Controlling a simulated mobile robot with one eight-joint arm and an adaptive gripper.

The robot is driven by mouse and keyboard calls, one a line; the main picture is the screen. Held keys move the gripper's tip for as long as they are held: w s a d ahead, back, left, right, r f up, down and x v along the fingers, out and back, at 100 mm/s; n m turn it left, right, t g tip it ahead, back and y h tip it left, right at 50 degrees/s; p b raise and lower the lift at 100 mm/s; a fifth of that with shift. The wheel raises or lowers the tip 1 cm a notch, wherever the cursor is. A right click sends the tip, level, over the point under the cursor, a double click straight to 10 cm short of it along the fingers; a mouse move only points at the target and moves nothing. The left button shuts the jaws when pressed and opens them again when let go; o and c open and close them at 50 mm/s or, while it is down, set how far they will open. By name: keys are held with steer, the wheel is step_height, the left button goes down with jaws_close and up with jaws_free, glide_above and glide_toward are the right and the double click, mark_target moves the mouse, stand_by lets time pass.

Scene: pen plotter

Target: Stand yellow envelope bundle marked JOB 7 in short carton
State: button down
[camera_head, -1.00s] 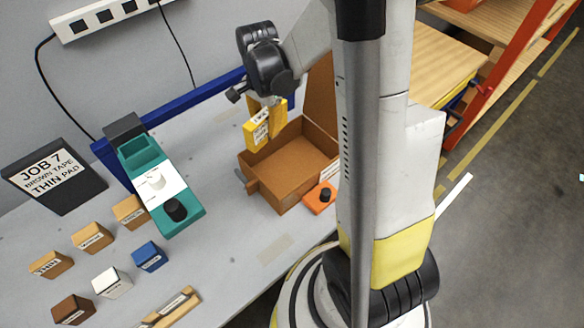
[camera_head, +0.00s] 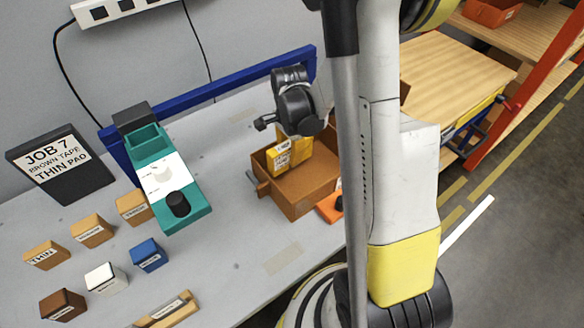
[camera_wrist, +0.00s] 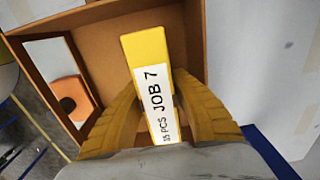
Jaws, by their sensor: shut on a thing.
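The yellow envelope bundle (camera_wrist: 150,72) has a white label reading JOB 7 and 35 PCS in the wrist view. It also shows in the head view (camera_head: 290,152), at the short carton. My gripper (camera_wrist: 158,108) is shut on the bundle, with a finger on each side. The short carton (camera_head: 312,190) is brown and open-topped on the grey bench. Its brown wall and floor show around the bundle in the wrist view (camera_wrist: 98,50). The bundle is upright within the carton's opening. I cannot tell whether its lower edge touches the floor.
An orange block with a black knob (camera_head: 331,206) sits against the carton's near right side. A black JOB 7 sign (camera_head: 50,160) stands at the far left.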

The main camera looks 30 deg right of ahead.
steer(key=shift+f+b, duration=0.7)
steer(key=shift+f, duration=1.15)
steer(key=shift+f, duration=0.1)
steer(key=shift+f, duration=0.15)
steer(key=c, duration=1.5)
jaws_free()
